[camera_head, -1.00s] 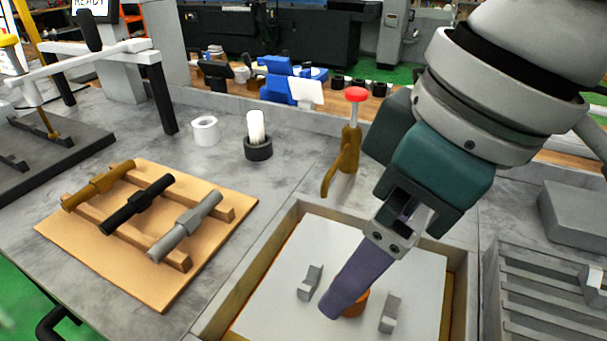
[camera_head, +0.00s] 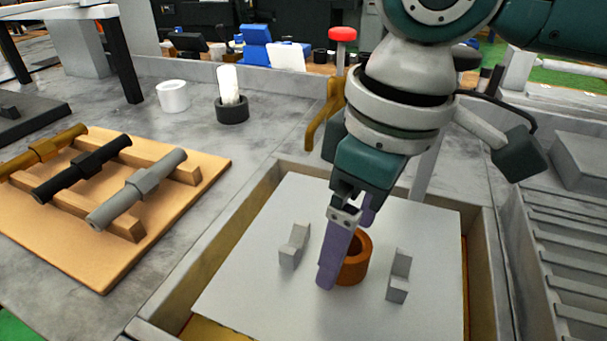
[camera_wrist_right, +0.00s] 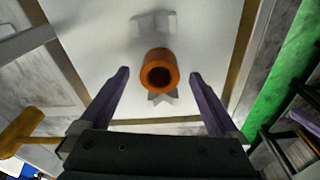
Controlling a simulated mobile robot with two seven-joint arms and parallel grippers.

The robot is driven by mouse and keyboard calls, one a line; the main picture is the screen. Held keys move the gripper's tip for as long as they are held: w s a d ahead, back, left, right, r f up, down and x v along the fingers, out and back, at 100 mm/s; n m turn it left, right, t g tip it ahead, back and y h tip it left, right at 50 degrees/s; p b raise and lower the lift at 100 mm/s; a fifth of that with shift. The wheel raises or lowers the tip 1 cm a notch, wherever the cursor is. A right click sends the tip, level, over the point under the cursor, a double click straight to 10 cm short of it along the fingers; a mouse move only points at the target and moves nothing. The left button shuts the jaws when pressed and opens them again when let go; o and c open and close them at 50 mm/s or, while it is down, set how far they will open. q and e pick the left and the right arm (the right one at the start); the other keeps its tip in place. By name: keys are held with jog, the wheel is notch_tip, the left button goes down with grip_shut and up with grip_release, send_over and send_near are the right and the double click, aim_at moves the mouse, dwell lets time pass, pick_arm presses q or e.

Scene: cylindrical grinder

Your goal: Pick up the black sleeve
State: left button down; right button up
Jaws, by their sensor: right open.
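A short black ring, which looks like the black sleeve (camera_head: 232,113), stands on the grey table at the back left, with a white cylinder (camera_head: 229,84) upright in it. My right gripper (camera_head: 347,254) is open, its purple fingers pointing down over the pale plate. An orange-brown sleeve (camera_head: 356,260) stands there by the fingers; one finger covers its left side. In the right wrist view this orange sleeve (camera_wrist_right: 158,70) shows between the spread fingertips, with nothing gripped. The black ring is not seen in the wrist view. My left gripper is not in view.
Two small grey blocks (camera_head: 295,246) (camera_head: 399,276) flank the orange sleeve on the walled tray's plate (camera_head: 300,305). A wooden rack (camera_head: 110,265) holds brass, black and grey shafts at left. A white ring (camera_head: 172,97) and a red-topped brass post (camera_head: 336,90) stand behind.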

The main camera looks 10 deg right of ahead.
notch_tip(320, 180, down, 2)
jog(key=shift+a+f, duration=0.1)
jog(key=shift+w, duration=0.1)
grip_shut()
dwell(0.7)
